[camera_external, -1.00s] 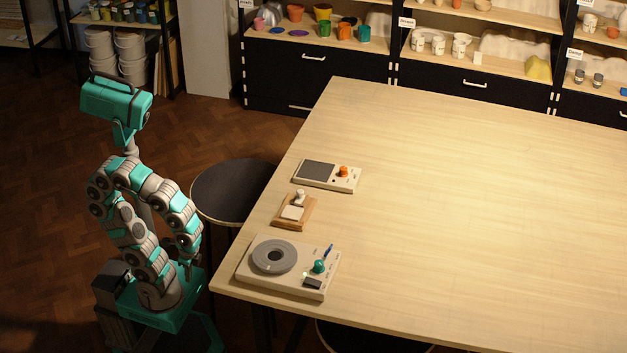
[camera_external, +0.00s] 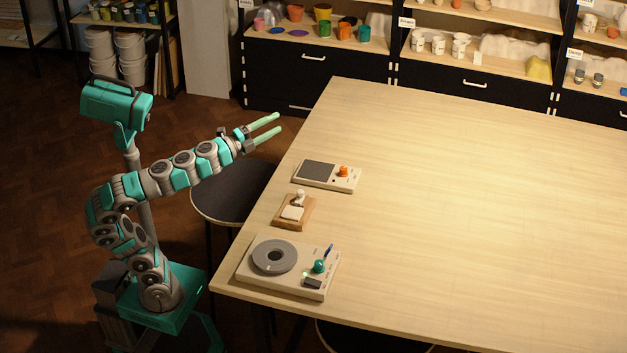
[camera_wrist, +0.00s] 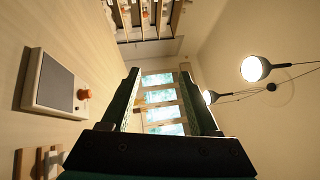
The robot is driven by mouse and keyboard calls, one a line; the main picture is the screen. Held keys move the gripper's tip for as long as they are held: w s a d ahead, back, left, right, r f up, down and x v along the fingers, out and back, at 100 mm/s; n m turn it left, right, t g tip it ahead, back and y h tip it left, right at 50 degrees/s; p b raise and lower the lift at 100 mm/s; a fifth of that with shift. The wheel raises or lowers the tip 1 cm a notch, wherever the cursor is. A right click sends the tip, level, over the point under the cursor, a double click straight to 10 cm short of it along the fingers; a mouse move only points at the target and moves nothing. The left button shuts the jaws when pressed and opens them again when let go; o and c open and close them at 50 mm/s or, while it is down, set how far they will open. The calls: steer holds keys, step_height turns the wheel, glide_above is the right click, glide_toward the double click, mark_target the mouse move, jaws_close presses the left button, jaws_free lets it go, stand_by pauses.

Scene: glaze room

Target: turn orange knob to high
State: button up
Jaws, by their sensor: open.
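The orange knob (camera_external: 343,171) sits at the right end of a flat cream device (camera_external: 350,184) with a dark square plate, on the table's left part. The wrist view shows the same knob (camera_wrist: 83,94) and device (camera_wrist: 40,82) at its left, turned sideways. My gripper (camera_external: 279,125) is open and empty. It is raised near the table's left edge, up and left of the knob in the outside view and apart from it. In the wrist view its two dark fingers (camera_wrist: 158,75) stand wide with nothing between them. The knob's setting marks are too small to read.
A small wooden-based device (camera_external: 283,224) with a pale lever stands nearer the front. A larger cream device (camera_external: 317,293) with a grey disc and a green knob (camera_external: 319,266) is at the front corner. A round stool (camera_external: 230,190) stands beside the table (camera_external: 470,210). The table's right is clear.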

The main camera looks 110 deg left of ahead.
steer(key=w+d+r+m+t+h, duration=0.2)
steer(key=w+d+m+t+h, duration=0.25)
steer(key=w+m, duration=0.7)
steer(key=m+g+h, duration=0.2)
steer(key=m+g, duration=0.4)
steer(key=g, duration=0.2)
glide_toward(341, 169)
steer(key=shift+w+a+f+t+y, duration=0.25)
steer(key=shift+w+a+f, duration=0.1)
steer(key=shift+f, duration=0.05)
steer(key=shift+a+f, duration=0.15)
steer(key=shift+f, duration=0.05)
steer(key=shift+p+x, duration=0.45)
steer(key=shift+x, duration=3.3)
steer(key=shift+c, duration=0.3)
jaws_close()
